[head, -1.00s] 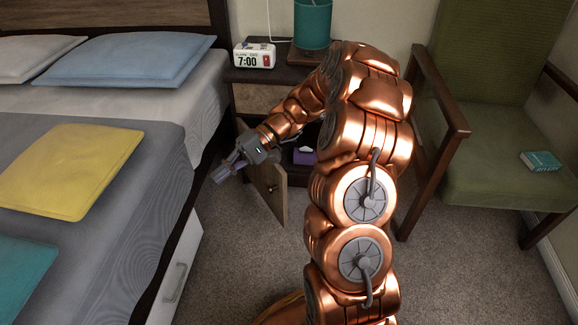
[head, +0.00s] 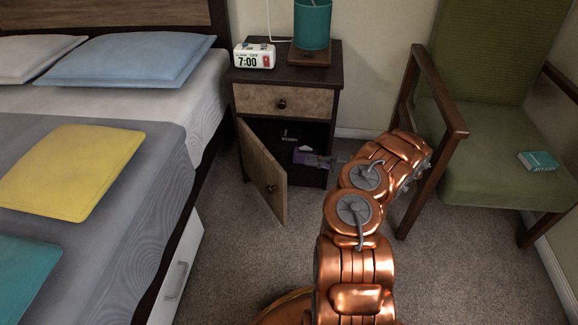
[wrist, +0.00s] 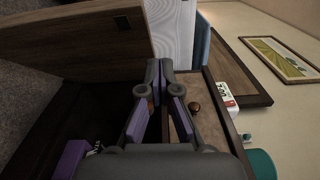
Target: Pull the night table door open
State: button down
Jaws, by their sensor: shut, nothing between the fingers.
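The night table (head: 334,95) stands between bed and chair. Its wooden door (head: 262,172) is hinged at the left and stands well open, swung out toward the bed side, with a dark knob (head: 271,188). The door also fills the upper left of the wrist view (wrist: 75,40). My gripper (head: 318,160) is in front of the right part of the cabinet opening, apart from the door. In the wrist view its purple-padded fingers (wrist: 159,68) meet at the tips with nothing between them. My arm partly hides the cabinet's right side.
A purple box (head: 300,156) and a small dark item (head: 289,135) are inside the cabinet. The closed drawer (head: 285,101) is above; a clock (head: 254,57) and teal lamp (head: 312,25) are on top. The green chair (head: 500,150) stands close at the right, the bed at the left.

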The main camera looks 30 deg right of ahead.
jog(key=s+d+f+t+h, duration=0.1)
jog(key=s+d+f, duration=0.2)
jog(key=d, duration=0.1)
jog(key=s+a+b+x, duration=0.1)
jog(key=b+x, duration=0.2)
jog(key=x, duration=1)
jog(key=shift+s+a+m+b, duration=0.2)
jog(key=shift+s+m+b, duration=0.1)
jog(key=shift+m, duration=0.1)
jog(key=shift+f, duration=0.1)
jog(key=shift+a, duration=0.15)
